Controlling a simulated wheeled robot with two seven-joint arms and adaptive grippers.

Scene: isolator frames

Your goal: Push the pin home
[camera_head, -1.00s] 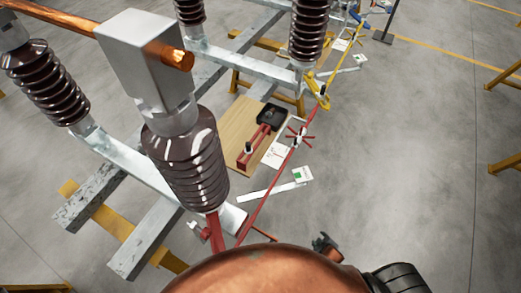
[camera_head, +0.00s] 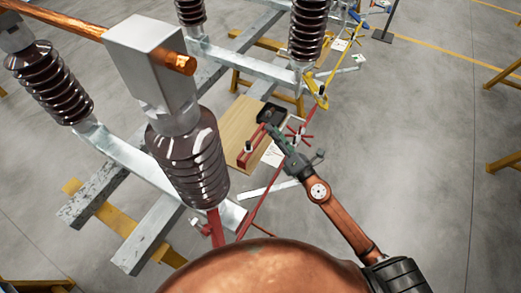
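A wooden board (camera_head: 238,121) lies beyond the front insulator, with a red bar or bracket (camera_head: 252,143) on it. A small dark-topped upright piece (camera_head: 248,147) stands at the near end of the red bar; I cannot tell whether this is the pin. A black tray (camera_head: 271,113) sits at the board's far right corner. My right gripper (camera_head: 273,132) reaches in from the lower right, its fingers over or beside the red bar near the tray. Contact and finger opening are too small to make out. My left gripper is not in view.
A brown insulator (camera_head: 190,165) with a grey metal block (camera_head: 150,60) stands close on the left. A long red rod (camera_head: 268,190) runs diagonally beside the board, near my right arm. A white card (camera_head: 273,155) lies by the board.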

